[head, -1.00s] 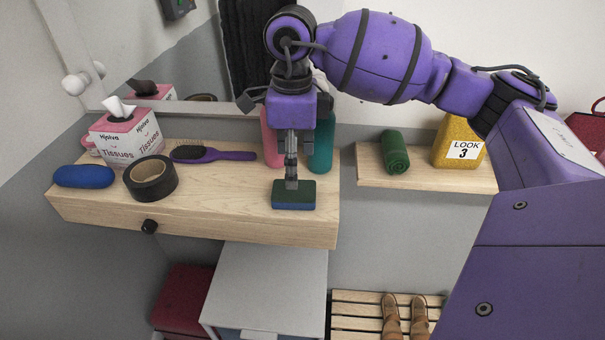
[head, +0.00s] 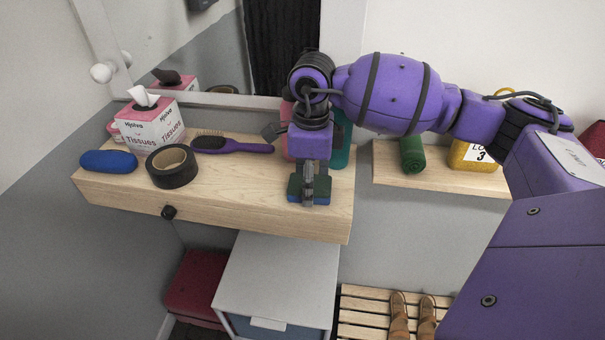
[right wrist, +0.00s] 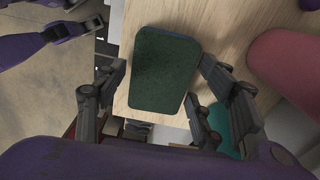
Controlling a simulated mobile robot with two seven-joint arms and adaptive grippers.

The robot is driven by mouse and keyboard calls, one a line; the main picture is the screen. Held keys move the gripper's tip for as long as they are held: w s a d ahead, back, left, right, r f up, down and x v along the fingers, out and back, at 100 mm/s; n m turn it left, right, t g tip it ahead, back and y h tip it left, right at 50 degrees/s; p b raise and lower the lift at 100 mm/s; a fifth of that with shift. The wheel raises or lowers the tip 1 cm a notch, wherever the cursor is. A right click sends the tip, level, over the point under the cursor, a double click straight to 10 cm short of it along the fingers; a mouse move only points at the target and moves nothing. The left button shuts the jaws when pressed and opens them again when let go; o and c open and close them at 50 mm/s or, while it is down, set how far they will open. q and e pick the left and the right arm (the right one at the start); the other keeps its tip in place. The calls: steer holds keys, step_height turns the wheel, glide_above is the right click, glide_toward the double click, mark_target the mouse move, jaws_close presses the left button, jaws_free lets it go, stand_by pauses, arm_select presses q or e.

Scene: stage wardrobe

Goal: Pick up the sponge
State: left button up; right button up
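The sponge (head: 295,189) is a block with a dark green top and a blue underside, lying near the front edge of the wooden shelf. Its green face (right wrist: 163,72) fills the middle of the right wrist view. My right gripper (head: 308,190) points down over it. In the right wrist view the right gripper's fingers (right wrist: 162,68) stand on both sides of the sponge. A narrow gap shows at the left finger; the right finger is at or very near the sponge's edge.
On the shelf (head: 240,215) are a blue case (head: 108,161), a black tape roll (head: 172,180), a purple brush (head: 235,146) and a tissue box (head: 150,124). A pink bottle (right wrist: 287,68) and a teal bottle (head: 341,140) stand close behind the right gripper.

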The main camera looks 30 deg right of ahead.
steer(key=c, duration=0.4)
steer(key=shift+r, duration=0.5)
steer(key=s+a+r+b, duration=0.1)
steer(key=s+a+r, duration=0.4)
steer(key=s+r, duration=0.7)
steer(key=shift+s, duration=0.6)
steer(key=shift+c, duration=0.2)
